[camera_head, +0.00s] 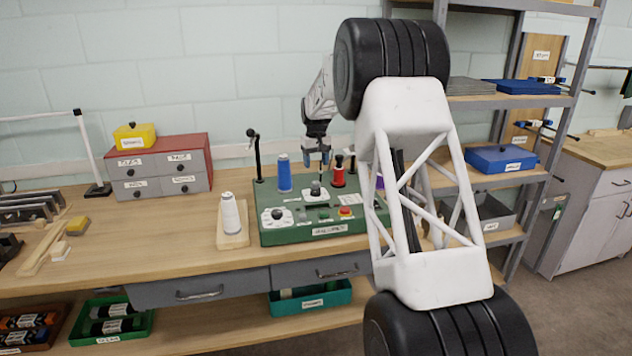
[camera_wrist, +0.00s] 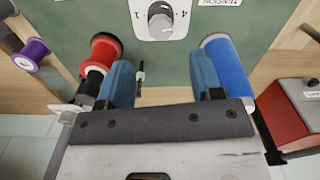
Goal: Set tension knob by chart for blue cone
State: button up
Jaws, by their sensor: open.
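The blue cone (camera_head: 284,174) stands upright on the green machine panel (camera_head: 350,222), left of a white dial with a grey knob (camera_head: 315,188). In the wrist view this knob (camera_wrist: 161,22) is at the top centre, near a label reading TENSION; some dial marks are cut off. My gripper (camera_head: 317,160) is open and empty above the panel, close to the knob and apart from it. In the wrist view its blue fingers (camera_wrist: 160,75) lie between a red spool (camera_wrist: 102,55) and the blue cone (camera_wrist: 228,70). I cannot make out a tension chart.
A second white dial (camera_head: 277,216) sits at the panel's front left. A white cone (camera_head: 230,215) stands on a wooden board left of the panel. My arm hides the panel's right side.

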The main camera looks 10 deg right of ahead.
aim_at(316, 182)
jog(key=shift+n, duration=1)
jog(key=shift+f, duration=0.15)
jog(key=shift+f, duration=3.8)
jog(key=c, duration=0.9)
